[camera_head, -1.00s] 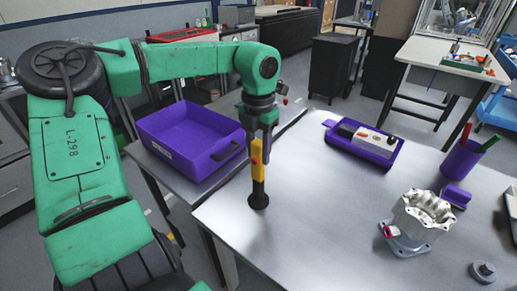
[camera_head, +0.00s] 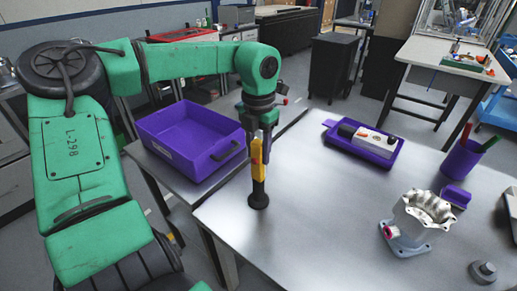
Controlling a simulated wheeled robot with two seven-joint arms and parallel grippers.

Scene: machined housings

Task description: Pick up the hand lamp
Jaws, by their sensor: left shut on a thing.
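The hand lamp (camera_head: 257,172) is a slim yellow and black tool. It stands upright at the near left part of the grey table, its round black foot appearing to rest on the top. My left gripper (camera_head: 262,143) comes down from above and is shut on the lamp's upper part. Its fingers partly hide the lamp's top end. My right gripper is not in view.
A purple bin (camera_head: 190,137) stands on a side table at left. On the grey table (camera_head: 310,225) are a purple tray (camera_head: 381,152) with a white and black device, a metal housing (camera_head: 412,222), a purple cup (camera_head: 462,160) and a small grey disc (camera_head: 483,272). The table's middle is clear.

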